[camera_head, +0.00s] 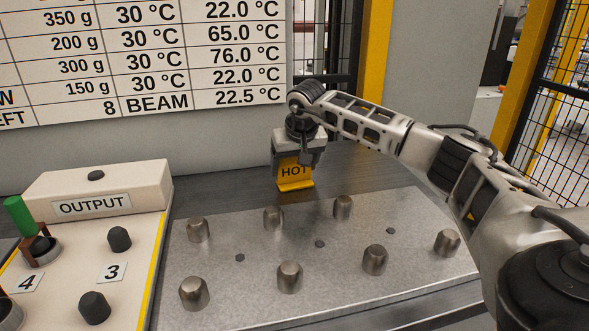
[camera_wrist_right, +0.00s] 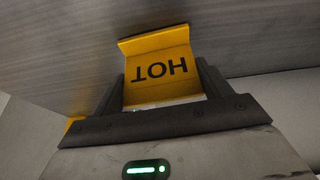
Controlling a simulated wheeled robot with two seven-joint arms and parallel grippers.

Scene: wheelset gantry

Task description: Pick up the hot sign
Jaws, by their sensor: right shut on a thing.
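The hot sign (camera_head: 294,176) is a yellow bent plate with "HOT" in dark letters. It is at the back of the table, behind the metal plate with pegs, in the head view. My right gripper (camera_head: 296,160) is above it, pointing down, and is shut on its upper part. In the right wrist view the sign (camera_wrist_right: 158,68) sits between the two dark fingers of the gripper (camera_wrist_right: 165,95), its bent foot pointing away from the jaws. I cannot tell whether the foot touches the table. My left gripper is not in view.
A metal plate (camera_head: 335,250) with several upright pegs covers the table front. A beige box labelled OUTPUT (camera_head: 95,195) stands at the left, with a panel with dark knobs and a green-handled part (camera_head: 18,215) before it. A wall chart (camera_head: 150,60) hangs behind.

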